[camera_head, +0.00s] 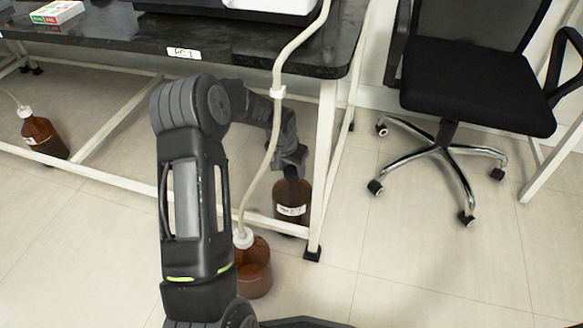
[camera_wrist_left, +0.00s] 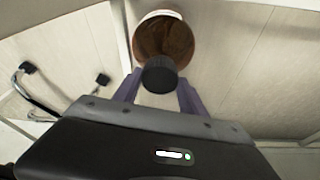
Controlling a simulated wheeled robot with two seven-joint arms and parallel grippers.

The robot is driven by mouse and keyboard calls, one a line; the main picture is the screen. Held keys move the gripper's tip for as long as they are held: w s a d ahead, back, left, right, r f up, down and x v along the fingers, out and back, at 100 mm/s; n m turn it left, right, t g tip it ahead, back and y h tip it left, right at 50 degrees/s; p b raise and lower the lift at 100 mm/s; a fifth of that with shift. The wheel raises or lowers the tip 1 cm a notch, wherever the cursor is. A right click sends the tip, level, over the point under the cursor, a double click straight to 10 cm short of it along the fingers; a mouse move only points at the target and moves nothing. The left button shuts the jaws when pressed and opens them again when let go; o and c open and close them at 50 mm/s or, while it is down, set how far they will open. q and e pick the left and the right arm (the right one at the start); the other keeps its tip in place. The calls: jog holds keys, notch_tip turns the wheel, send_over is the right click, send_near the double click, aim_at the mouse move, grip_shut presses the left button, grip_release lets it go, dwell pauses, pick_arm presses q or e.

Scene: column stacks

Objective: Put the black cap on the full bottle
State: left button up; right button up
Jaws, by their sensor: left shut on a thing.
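My left gripper (camera_head: 292,170) reaches down from the left to a brown bottle (camera_head: 291,208) with a white label, which stands on the floor by the table leg. In the left wrist view, the gripper's fingers (camera_wrist_left: 159,82) are shut on the round black cap (camera_wrist_left: 159,72). The brown bottle (camera_wrist_left: 172,38) shows just beyond the cap, partly covered by it. The gripper hides the bottle's mouth in the head view. I cannot tell whether the cap touches the bottle. My right gripper is not in view.
A brown bottle with a white cap and hose (camera_head: 253,275) stands close, in front left of the labelled bottle. Another brown bottle (camera_head: 42,137) stands far left. The black tabletop (camera_head: 240,45) overhangs. A black office chair (camera_head: 475,92) is right; floor between is clear.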

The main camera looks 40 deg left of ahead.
pick_arm(q)
jog(key=o, duration=1.5)
jog(key=shift+s+r+p, duration=0.1)
jog(key=shift+r+p, duration=0.2)
jog(key=shift+r, duration=0.25)
jog(key=p+v, duration=0.2)
jog(key=v, duration=0.2)
jog(key=shift+r, duration=0.3)
jog(key=s+d+p, duration=0.1)
jog(key=s+p, duration=0.2)
jog(key=s, duration=0.9)
jog(key=shift+d+f+p, duration=0.35)
jog(key=shift+p, duration=0.05)
